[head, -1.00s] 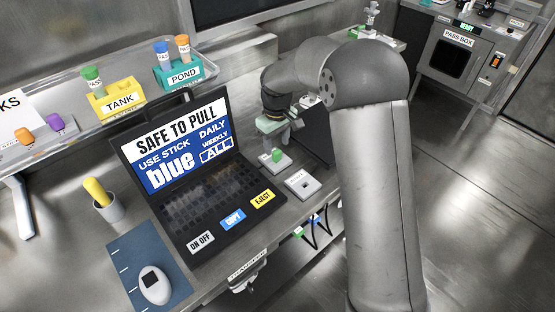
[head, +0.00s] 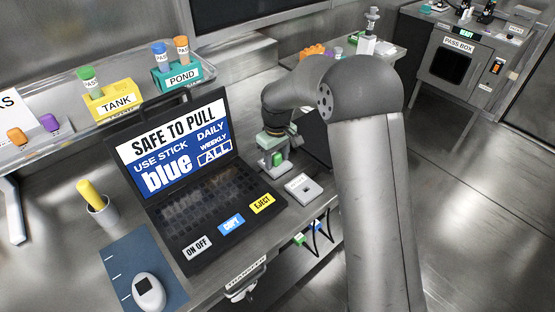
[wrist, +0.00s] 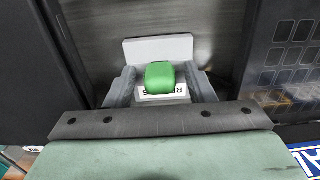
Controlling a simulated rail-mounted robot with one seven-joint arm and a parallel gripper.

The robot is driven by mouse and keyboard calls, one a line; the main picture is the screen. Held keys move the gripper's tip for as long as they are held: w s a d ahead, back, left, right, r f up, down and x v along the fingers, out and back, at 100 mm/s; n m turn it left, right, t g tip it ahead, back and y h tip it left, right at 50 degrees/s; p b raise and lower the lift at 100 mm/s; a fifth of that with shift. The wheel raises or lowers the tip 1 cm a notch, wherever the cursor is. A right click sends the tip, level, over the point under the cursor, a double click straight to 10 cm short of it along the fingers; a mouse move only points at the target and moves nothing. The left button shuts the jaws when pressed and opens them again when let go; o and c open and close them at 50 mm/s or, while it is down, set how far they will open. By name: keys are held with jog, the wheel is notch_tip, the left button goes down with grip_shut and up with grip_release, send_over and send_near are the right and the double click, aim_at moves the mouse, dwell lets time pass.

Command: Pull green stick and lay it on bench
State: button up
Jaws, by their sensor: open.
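The green stick (head: 277,159) stands upright in a small pale dock on the bench, just right of the laptop. In the wrist view its rounded green top (wrist: 165,76) sits in the middle, with a white label partly visible below it. My gripper (wrist: 163,90) is open, with one grey finger on each side of the stick. Gaps to the fingers are small; I cannot tell if either touches. In the head view my gripper (head: 274,146) is low over the dock and partly hides it. The bench (head: 262,222) has bare metal near its front edge.
The open laptop (head: 205,195) shows "SAFE TO PULL" and "USE STICK blue". A second pale dock (head: 303,188) stands close in front. A dark box-like object (head: 316,135) stands right of my gripper. A cup with a yellow stick (head: 102,212) and a mouse (head: 149,291) are left.

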aim_at(277, 154)
dwell(0.4)
grip_shut()
jog(key=shift+r, duration=0.1)
jog(key=shift+r, duration=0.1)
jog(key=shift+r+p, duration=1.95)
jog(key=shift+r, duration=0.9)
